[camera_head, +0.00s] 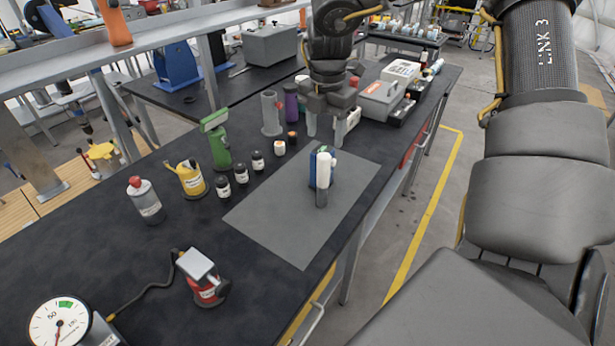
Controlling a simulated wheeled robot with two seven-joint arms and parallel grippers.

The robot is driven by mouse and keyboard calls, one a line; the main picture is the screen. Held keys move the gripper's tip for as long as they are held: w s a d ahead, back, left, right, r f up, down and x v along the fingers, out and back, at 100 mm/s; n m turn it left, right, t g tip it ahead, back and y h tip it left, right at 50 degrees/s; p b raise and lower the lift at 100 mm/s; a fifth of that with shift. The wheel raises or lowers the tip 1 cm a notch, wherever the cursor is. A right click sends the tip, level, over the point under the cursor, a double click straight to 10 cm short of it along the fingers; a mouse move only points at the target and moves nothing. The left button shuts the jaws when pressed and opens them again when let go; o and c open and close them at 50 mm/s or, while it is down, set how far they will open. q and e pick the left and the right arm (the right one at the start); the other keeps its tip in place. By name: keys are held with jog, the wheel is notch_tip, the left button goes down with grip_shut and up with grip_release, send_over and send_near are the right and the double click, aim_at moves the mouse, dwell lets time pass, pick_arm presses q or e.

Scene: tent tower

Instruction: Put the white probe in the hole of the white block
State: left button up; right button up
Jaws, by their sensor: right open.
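A slim white upright piece with a rounded top, which looks like the white probe (323,170), stands on the grey mat against a dark blue piece (312,160). A pale white block (194,264) sits on top of a red can at the front left, with a dark cable running to it; I cannot make out a hole in it. My right gripper (326,132) points down above the far end of the mat, just behind the white piece as seen here. Its fingers are apart and seem empty. My left gripper is out of view.
The grey mat (275,226) is otherwise mostly bare. A dial gauge (58,325) stands at the front left. A green-topped holder (218,147), a yellow can (190,180), a grey bottle (146,201) and several small jars line the left. A grey case (381,101) stands at the back right.

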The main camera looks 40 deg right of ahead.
aim_at(327, 154)
jog(key=shift+s+d, duration=0.15)
jog(key=shift+s, duration=0.1)
jog(key=shift+d+f, duration=0.15)
jog(key=shift+f, duration=0.1)
jog(key=f+b, duration=0.1)
jog(key=f, duration=0.1)
jog(key=f+b, duration=0.2)
jog(key=shift+a+f, duration=0.2)
jog(key=shift+f, duration=0.5)
jog(key=shift+d, duration=0.15)
